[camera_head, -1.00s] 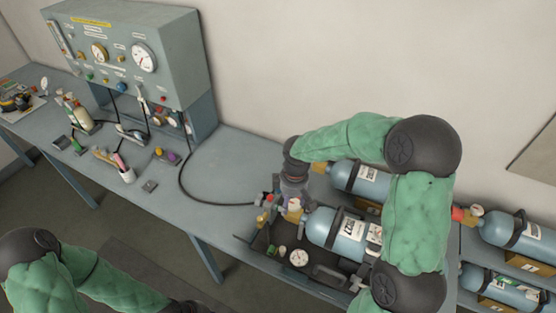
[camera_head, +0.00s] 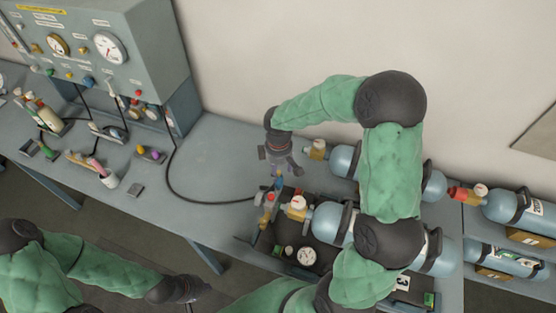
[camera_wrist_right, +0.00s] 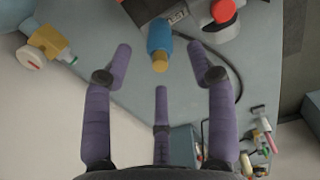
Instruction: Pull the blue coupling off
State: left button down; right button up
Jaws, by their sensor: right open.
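The blue coupling (camera_wrist_right: 160,37) has a brass end and shows in the right wrist view near the top, between my spread purple fingers. In the head view it is a small blue piece (camera_head: 279,182) just below my right gripper (camera_head: 284,166), by the hose end and the valve of the front cylinder (camera_head: 325,221). My right gripper (camera_wrist_right: 160,66) is open, its three fingers apart around the coupling's near end with gaps showing; none visibly touches it. My left gripper (camera_head: 192,290) is low at the front, away from the bench; its fingers are too unclear to read.
A black hose (camera_head: 190,197) curves over the bench from the gauge panel (camera_head: 110,60) to the coupling. A round gauge (camera_head: 306,256) lies in the dark tray before the front cylinder. Another cylinder (camera_head: 343,160) lies behind. The bench's middle (camera_head: 225,150) is mostly clear.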

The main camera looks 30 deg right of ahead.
aim_at(279, 174)
notch_tip(279, 174, down, 6)
jog(key=shift+w+d+r, duration=0.1)
jog(key=shift+w, duration=0.05)
dwell(0.3)
grip_shut()
jog(key=shift+r, duration=0.2)
dwell(0.4)
jog(key=shift+r, duration=0.1)
jog(key=shift+r, duration=0.15)
jog(key=shift+r+p, duration=1.2)
jog(key=shift+r, duration=0.35)
